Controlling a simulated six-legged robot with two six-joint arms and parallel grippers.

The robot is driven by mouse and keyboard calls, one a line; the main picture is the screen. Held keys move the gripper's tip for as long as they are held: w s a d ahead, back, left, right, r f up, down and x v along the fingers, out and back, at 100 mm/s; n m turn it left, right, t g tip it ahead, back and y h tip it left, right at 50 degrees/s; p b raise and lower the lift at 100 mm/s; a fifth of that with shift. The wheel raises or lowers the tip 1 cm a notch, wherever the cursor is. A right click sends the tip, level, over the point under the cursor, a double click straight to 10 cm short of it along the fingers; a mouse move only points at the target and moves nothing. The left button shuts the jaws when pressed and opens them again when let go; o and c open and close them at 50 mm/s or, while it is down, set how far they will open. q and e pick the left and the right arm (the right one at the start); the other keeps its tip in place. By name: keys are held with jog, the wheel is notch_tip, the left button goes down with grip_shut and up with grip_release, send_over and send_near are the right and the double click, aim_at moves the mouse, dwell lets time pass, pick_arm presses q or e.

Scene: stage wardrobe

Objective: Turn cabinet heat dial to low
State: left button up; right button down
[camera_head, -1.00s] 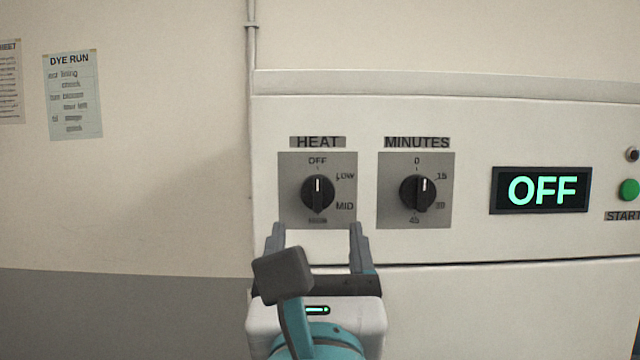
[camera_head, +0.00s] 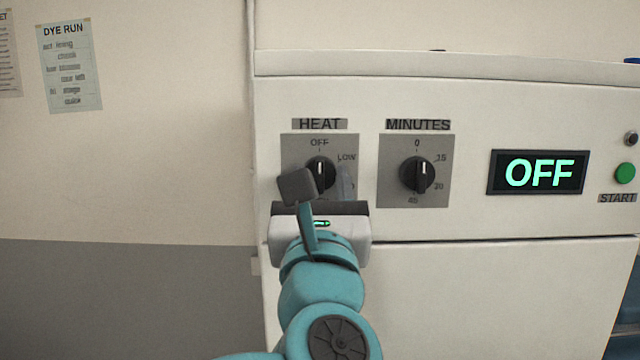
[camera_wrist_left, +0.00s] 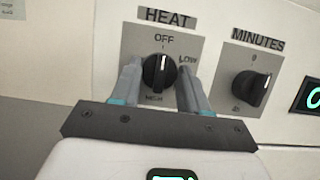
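The black heat dial (camera_head: 321,172) sits on a grey plate under the HEAT label, on the front of a white cabinet (camera_head: 470,70). Its white pointer line points up at OFF; LOW is printed to its upper right. My left gripper (camera_wrist_left: 160,72) has one finger on each side of this dial, and in the left wrist view I see no clear gap between fingers and dial. In the head view the left finger is hidden behind a dark block on my wrist, and the lower dial marks are partly covered. My right gripper is in no view.
The minutes dial (camera_head: 417,174) is close on the right, its own plate beside the heat plate. Further right are a display (camera_head: 538,172) reading OFF and a green START button (camera_head: 625,173). A DYE RUN sheet (camera_head: 69,68) hangs on the left wall.

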pick_arm(q)
jog(key=shift+f+m+h+b, duration=0.1)
jog(key=shift+m+h+b, duration=0.4)
jog(key=shift+m, duration=0.3)
jog(key=shift+a+m+h+b, duration=0.1)
jog(key=shift+m+h+b, duration=0.4)
jog(key=shift+m, duration=0.6)
jog(key=shift+m+g+h, duration=0.3)
jog(key=shift+m+h, duration=0.1)
jog(key=shift+m, duration=0.3)
jog(key=m+h, duration=0.1)
jog(key=m, duration=0.1)
jog(key=shift+a+m, duration=0.1)
jog(key=shift+m, duration=0.2)
jog(key=m+h+p, duration=0.1)
jog(key=m, duration=0.1)
jog(key=m+g+h+p, duration=0.1)
jog(key=m, duration=0.1)
jog(key=shift+a+r+m+g, duration=0.1)
jog(key=shift+r+m+g, duration=0.2)
jog(key=shift+r, duration=0.05)
jog(key=shift+m+g+h+p, duration=0.65)
jog(key=shift+m+p, duration=0.8)
jog(key=shift+m, duration=0.45)
